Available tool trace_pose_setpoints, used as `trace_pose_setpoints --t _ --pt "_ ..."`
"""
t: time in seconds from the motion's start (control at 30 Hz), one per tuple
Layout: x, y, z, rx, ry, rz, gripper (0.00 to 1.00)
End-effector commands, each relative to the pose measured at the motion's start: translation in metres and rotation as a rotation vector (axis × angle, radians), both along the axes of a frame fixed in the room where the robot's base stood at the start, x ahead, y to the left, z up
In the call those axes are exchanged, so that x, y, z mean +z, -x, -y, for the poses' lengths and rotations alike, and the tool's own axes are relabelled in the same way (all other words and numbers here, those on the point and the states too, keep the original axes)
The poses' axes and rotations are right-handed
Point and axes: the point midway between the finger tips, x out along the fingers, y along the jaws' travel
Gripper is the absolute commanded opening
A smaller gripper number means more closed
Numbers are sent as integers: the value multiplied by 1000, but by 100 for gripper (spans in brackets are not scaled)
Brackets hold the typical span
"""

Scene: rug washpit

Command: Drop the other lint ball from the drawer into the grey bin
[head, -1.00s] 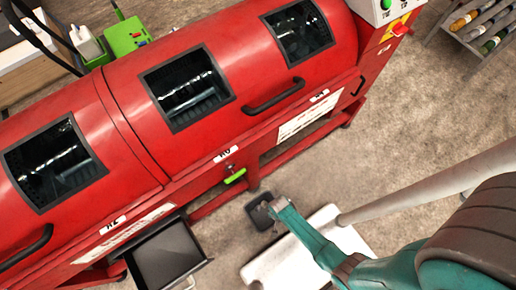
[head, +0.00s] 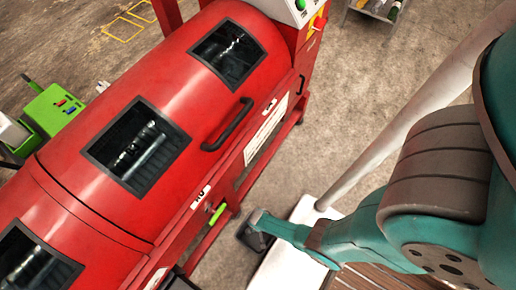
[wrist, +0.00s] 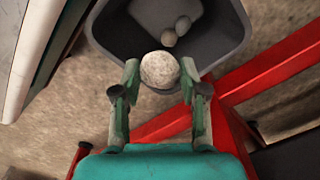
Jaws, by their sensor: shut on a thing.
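My gripper (wrist: 159,75) is shut on a pale, speckled lint ball (wrist: 160,68), held between its fingertips in the wrist view. The ball is above the grey bin (wrist: 225,45), near the bin's near rim. Two smaller pale lumps (wrist: 175,31) lie inside the bin. In the head view the bin (head: 250,240) stands on the floor beside the red machine, partly hidden by my gripper (head: 258,216). The held ball cannot be made out there. A dark drawer (head: 180,284) shows only partly at the bottom edge; its inside is not visible.
The red machine (head: 110,190) with its windows and handles fills the left. A white platform (head: 290,255) stands right of the bin. A red frame bar (wrist: 265,75) runs beside the bin. A green box (head: 55,112) is at the far left.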

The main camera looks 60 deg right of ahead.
Motion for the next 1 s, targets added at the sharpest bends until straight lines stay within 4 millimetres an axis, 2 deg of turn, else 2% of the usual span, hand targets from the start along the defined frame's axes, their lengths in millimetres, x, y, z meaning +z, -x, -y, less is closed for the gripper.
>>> trace_pose_setpoints --t 0.5,0.53,0.63,1.0 --pt "-8 0 0 0 0 0 28" --pt "-8 0 0 0 0 0 46" --pt "-8 0 0 0 0 0 71" --pt "-7 0 0 0 0 0 72"
